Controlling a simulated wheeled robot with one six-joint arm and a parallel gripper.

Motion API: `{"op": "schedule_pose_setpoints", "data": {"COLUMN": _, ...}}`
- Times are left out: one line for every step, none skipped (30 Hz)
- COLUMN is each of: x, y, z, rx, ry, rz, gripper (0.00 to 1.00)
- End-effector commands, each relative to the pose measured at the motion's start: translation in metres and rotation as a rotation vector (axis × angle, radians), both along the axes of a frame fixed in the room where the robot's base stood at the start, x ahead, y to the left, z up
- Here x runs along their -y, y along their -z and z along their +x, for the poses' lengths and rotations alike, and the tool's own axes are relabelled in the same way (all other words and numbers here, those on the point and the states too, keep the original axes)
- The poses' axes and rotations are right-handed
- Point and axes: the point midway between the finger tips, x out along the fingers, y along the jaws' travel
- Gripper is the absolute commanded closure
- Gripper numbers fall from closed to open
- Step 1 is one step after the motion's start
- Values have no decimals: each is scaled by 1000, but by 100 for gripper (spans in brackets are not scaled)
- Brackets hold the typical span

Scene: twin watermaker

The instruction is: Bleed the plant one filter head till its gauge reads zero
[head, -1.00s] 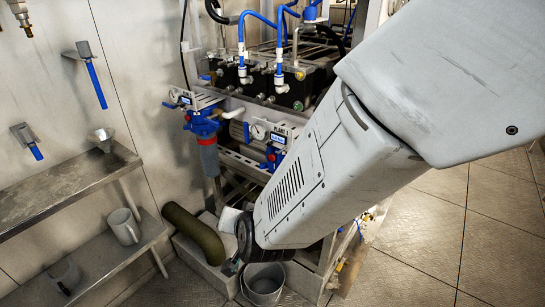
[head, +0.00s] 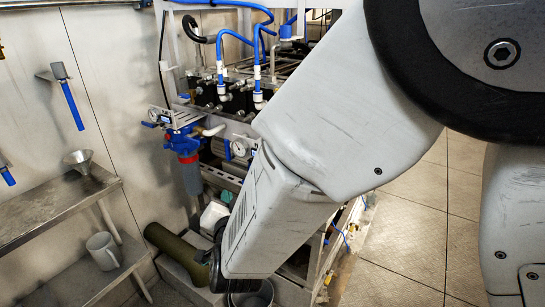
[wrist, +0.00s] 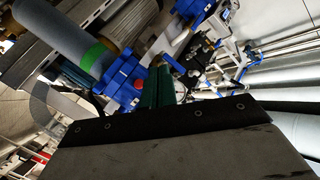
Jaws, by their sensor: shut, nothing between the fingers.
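The filter head on the right of the rack is mostly behind my arm in the head view. Only its gauge (head: 239,147) and a blue part show, and the reading is too small to make out. The left filter head (head: 181,141) is blue, with a red-banded grey bowl below and a gauge at its upper left. In the wrist view my gripper (wrist: 158,72) has two green fingers, shut and empty. A blue filter head (wrist: 125,80) is just left of the fingertips, with a green-banded grey bowl (wrist: 64,45). Contact cannot be told.
Blue hoses (head: 240,38) hang above the rack. An olive cylinder (head: 182,250) and a grey bucket (head: 255,295) are low beside my wrist. Wall shelves at left hold a funnel (head: 78,157) and a mug (head: 103,250). The tiled floor at right is clear.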

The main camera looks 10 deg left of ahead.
Motion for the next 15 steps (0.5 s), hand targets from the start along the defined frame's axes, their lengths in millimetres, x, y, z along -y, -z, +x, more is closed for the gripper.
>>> {"op": "schedule_pose_setpoints", "data": {"x": 3, "y": 0, "z": 7, "rx": 0, "ry": 4, "rz": 0, "gripper": 100}}
{"op": "schedule_pose_setpoints", "data": {"x": 5, "y": 0, "z": 11, "rx": 0, "ry": 4, "rz": -1, "gripper": 100}}
{"op": "schedule_pose_setpoints", "data": {"x": 7, "y": 0, "z": 16, "rx": 0, "ry": 4, "rz": 0, "gripper": 100}}
{"op": "schedule_pose_setpoints", "data": {"x": 9, "y": 0, "z": 20, "rx": 0, "ry": 4, "rz": 0, "gripper": 100}}
{"op": "schedule_pose_setpoints", "data": {"x": 11, "y": 0, "z": 25, "rx": 0, "ry": 4, "rz": 0, "gripper": 100}}
{"op": "schedule_pose_setpoints", "data": {"x": 13, "y": 0, "z": 30, "rx": -1, "ry": 5, "rz": 1, "gripper": 100}}
{"op": "schedule_pose_setpoints", "data": {"x": 14, "y": 0, "z": 34, "rx": -1, "ry": 4, "rz": 1, "gripper": 100}}
{"op": "schedule_pose_setpoints", "data": {"x": 16, "y": 0, "z": 38, "rx": 0, "ry": 4, "rz": 0, "gripper": 100}}
{"op": "schedule_pose_setpoints", "data": {"x": 18, "y": 0, "z": 43, "rx": 0, "ry": 4, "rz": 0, "gripper": 100}}
{"op": "schedule_pose_setpoints", "data": {"x": 20, "y": 0, "z": 46, "rx": 0, "ry": 4, "rz": -1, "gripper": 100}}
{"op": "schedule_pose_setpoints", "data": {"x": 21, "y": 0, "z": 50, "rx": 0, "ry": 2, "rz": 0, "gripper": 100}}
{"op": "schedule_pose_setpoints", "data": {"x": 23, "y": 0, "z": 54, "rx": -1, "ry": 3, "rz": -1, "gripper": 100}}
{"op": "schedule_pose_setpoints", "data": {"x": 24, "y": 0, "z": 56, "rx": -2, "ry": 2, "rz": -1, "gripper": 100}}
{"op": "schedule_pose_setpoints", "data": {"x": 25, "y": 0, "z": 59, "rx": -1, "ry": 2, "rz": -1, "gripper": 100}}
{"op": "schedule_pose_setpoints", "data": {"x": 26, "y": 1, "z": 62, "rx": -2, "ry": 1, "rz": -1, "gripper": 100}}
